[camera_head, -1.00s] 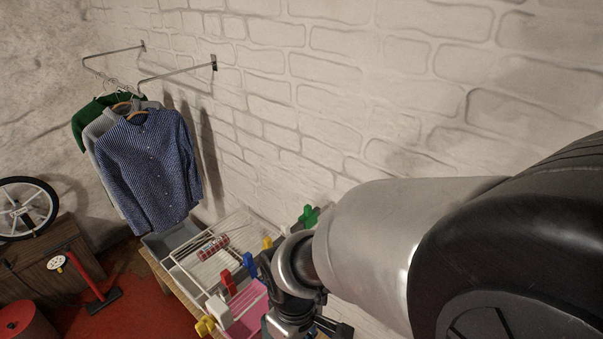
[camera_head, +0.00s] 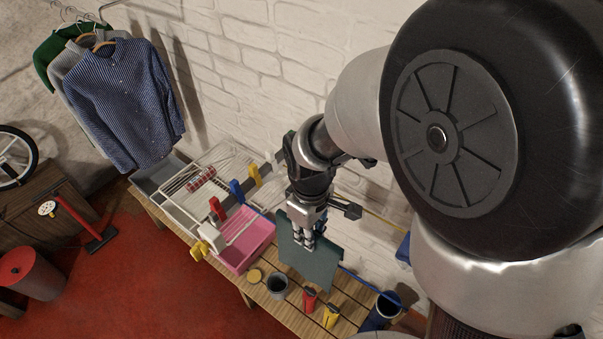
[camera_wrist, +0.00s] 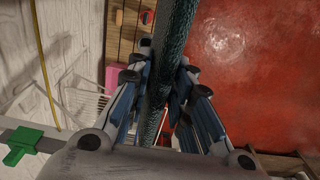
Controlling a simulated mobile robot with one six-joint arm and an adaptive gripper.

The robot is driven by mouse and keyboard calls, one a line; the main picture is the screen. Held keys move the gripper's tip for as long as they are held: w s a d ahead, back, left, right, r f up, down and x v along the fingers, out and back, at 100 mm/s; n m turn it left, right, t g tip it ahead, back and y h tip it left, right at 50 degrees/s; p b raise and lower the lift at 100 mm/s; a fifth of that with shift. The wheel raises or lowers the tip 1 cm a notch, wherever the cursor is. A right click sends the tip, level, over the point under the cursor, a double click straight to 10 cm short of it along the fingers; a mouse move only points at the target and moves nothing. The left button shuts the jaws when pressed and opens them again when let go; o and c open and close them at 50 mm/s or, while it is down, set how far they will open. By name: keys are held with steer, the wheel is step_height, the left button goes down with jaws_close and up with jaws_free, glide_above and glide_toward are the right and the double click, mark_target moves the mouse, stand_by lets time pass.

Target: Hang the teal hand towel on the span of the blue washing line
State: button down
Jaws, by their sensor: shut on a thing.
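My gripper (camera_head: 305,238) is shut on the teal hand towel (camera_head: 312,268), which hangs down as a flat dark sheet above the slatted bench. In the wrist view the towel (camera_wrist: 178,42) runs as a narrow teal strip between the two fingers of my gripper (camera_wrist: 165,75). A stretch of the blue washing line (camera_head: 365,281) shows to the right of the towel. The part behind the towel is hidden, and I cannot tell whether towel and line touch.
A pink basin (camera_head: 246,246) and a white drying rack (camera_head: 180,205) stand left of the towel. Shirts (camera_head: 125,100) hang at upper left.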

steer(key=shift+w+d, duration=0.3)
steer(key=shift+w, duration=0.05)
steer(key=shift+w+f, duration=0.1)
steer(key=shift+f, duration=0.2)
steer(key=shift+f+b, duration=3.5)
steer(key=shift+f, duration=0.5)
steer(key=c, duration=1.3)
jaws_free()
steer(key=shift+c, duration=0.2)
